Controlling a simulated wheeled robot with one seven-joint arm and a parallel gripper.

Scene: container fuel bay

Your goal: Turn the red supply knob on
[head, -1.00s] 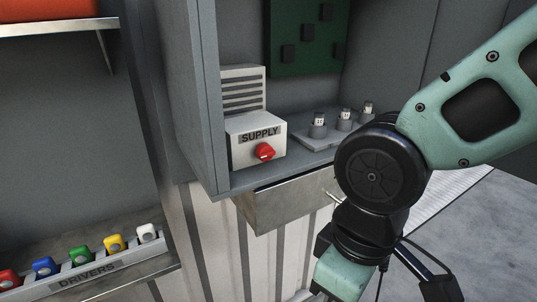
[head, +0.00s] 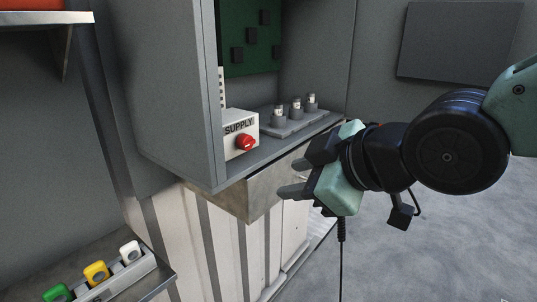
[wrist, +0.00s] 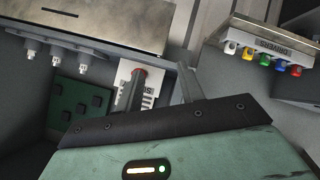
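The red supply knob (head: 245,142) is on the front of a white box labelled SUPPLY (head: 238,124), inside the open grey cabinet in the head view. In the wrist view a bit of the red knob (wrist: 141,71) shows behind the tip of one finger; the rest is hidden. Its on or off position cannot be read. My gripper (head: 294,172) is to the right of the knob, in front of the cabinet and apart from it. Its two dark fingers are spread and nothing is between them. In the wrist view they also stand apart (wrist: 160,82).
A grey panel with several capped posts (head: 296,110) sits on the cabinet shelf right of the box. A metal drawer front (head: 256,193) juts out below the shelf. A ledge with coloured drivers (head: 97,272) is at lower left. Floor at right is clear.

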